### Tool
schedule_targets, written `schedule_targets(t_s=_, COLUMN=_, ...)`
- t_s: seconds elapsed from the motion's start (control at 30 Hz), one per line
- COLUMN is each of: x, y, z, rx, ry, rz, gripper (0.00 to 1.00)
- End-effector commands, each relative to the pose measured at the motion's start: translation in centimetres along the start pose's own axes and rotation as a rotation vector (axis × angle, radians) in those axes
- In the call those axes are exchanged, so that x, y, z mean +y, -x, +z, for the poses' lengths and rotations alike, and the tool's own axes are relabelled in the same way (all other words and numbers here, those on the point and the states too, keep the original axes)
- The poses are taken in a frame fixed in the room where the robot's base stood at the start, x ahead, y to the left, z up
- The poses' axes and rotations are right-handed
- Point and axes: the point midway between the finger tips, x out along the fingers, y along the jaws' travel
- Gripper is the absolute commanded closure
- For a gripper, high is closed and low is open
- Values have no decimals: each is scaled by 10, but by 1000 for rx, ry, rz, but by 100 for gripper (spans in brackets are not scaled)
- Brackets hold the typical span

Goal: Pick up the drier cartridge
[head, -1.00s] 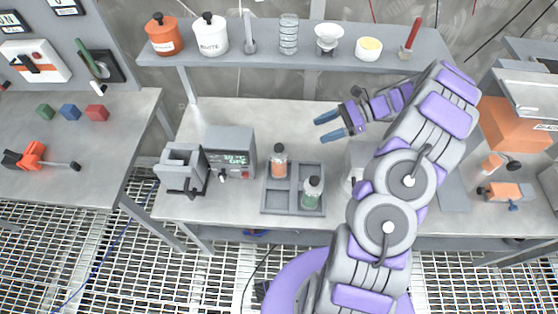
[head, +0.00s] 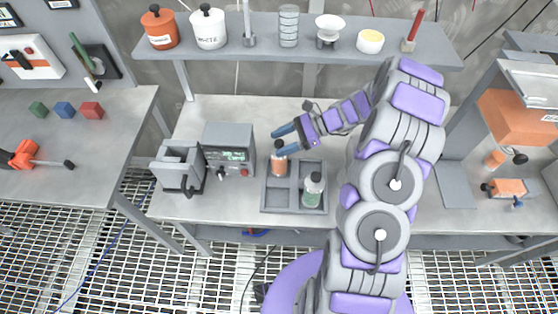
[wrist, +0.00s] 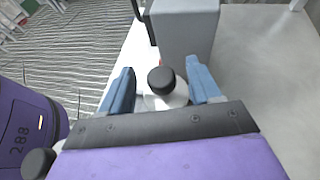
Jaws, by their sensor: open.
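A clear cartridge with orange filling and a dark cap (head: 280,166) stands upright in the back left compartment of a grey divided tray (head: 295,170). A similar one with green filling (head: 313,194) stands in the front right compartment. I cannot tell from markings which is the drier cartridge. My gripper (head: 277,141) is open, its blue fingers at the orange cartridge's cap. In the wrist view my gripper (wrist: 160,72) has the cap and pale shoulder of the orange cartridge (wrist: 165,88) between its fingers, with gaps on both sides. The lower body is hidden there.
A grey box with a display (head: 230,150) stands just left of the tray, beside a grey clamp-like device (head: 178,170). A shelf (head: 270,53) with jars and small vessels runs above the back of the bench. The bench's front left is clear.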

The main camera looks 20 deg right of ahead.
Motion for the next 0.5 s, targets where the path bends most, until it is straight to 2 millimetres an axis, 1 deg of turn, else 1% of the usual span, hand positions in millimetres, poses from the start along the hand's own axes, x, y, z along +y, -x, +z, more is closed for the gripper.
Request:
schedule_targets(t_s=0.03, x=0, y=-9, z=-6, rx=1, ry=-1, rz=3, gripper=37)
schedule_targets(t_s=0.07, x=-1, y=-13, z=-7, rx=1, ry=-1, rz=2, gripper=37)
schedule_targets(t_s=0.2, x=-2, y=-28, z=-5, rx=-1, ry=2, rz=0, gripper=37)
schedule_targets(t_s=0.3, x=-1, y=-32, z=-4, rx=-1, ry=1, rz=0, gripper=37)
schedule_targets(t_s=0.5, x=-1, y=-32, z=-4, rx=-1, ry=1, rz=-1, gripper=37)
